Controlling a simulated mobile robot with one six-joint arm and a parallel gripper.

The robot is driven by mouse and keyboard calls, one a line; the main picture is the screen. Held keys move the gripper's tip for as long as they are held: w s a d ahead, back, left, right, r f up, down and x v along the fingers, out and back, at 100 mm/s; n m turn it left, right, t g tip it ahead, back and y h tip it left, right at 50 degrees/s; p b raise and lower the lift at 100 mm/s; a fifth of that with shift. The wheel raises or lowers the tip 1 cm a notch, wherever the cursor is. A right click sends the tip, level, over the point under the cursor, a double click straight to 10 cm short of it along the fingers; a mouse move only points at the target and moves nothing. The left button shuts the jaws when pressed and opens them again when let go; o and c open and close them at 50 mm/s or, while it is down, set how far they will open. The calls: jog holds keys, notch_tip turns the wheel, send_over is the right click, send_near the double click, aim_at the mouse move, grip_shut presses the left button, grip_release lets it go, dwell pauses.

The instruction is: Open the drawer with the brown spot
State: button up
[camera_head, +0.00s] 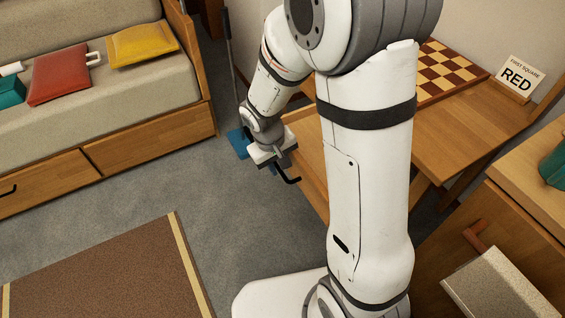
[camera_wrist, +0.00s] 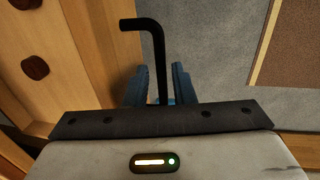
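A wooden drawer (camera_head: 308,158) stands pulled out below the top of the wooden table, partly hidden by my arm. In the wrist view its pale wood (camera_wrist: 84,50) fills the left side, with two dark brown round pieces, the nearer (camera_wrist: 35,67) whole and the other cut by the edge. A black bent bar handle (camera_wrist: 159,55) runs between the blue fingers of my gripper (camera_wrist: 161,82). The fingers stand apart, with narrow gaps beside the bar. The handle also shows in the head view (camera_head: 290,177), beside my gripper (camera_head: 270,158). I cannot make out a brown spot on the drawer front.
A checkered board (camera_head: 445,70) and a "FIRST SQUARE RED" card (camera_head: 520,76) are on the table (camera_head: 455,135). A sofa (camera_head: 130,155) with drawers stands left. A blue item (camera_head: 237,141) lies behind my gripper. Carpet is clear before a brown rug (camera_head: 105,270). A cabinet (camera_head: 530,225) stands right.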

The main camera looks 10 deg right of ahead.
jog(key=shift+o, duration=0.7)
notch_tip(320, 180, up, 8)
jog(key=a+p, duration=0.1)
jog(key=p, duration=0.1)
jog(key=shift+s+a+f+p, duration=0.15)
jog(key=shift+s+a+p, duration=0.1)
jog(key=shift+p, duration=0.15)
jog(key=s+d+r+m+p, duration=0.1)
jog(key=s+d+r+p, duration=0.1)
jog(key=s+r+p, duration=0.2)
jog(key=s+d+r+m+t+y+p, duration=0.1)
jog(key=s+d+r+p, duration=0.2)
jog(key=r+p, duration=0.8)
jog(key=s+d+r+m+t+y+p, duration=0.1)
jog(key=s+r+p, duration=0.5)
jog(key=r, duration=1.3)
jog(key=shift+d+r+m+p, duration=0.25)
jog(key=shift+d+m+p, duration=0.05)
jog(key=shift+d+p, duration=0.55)
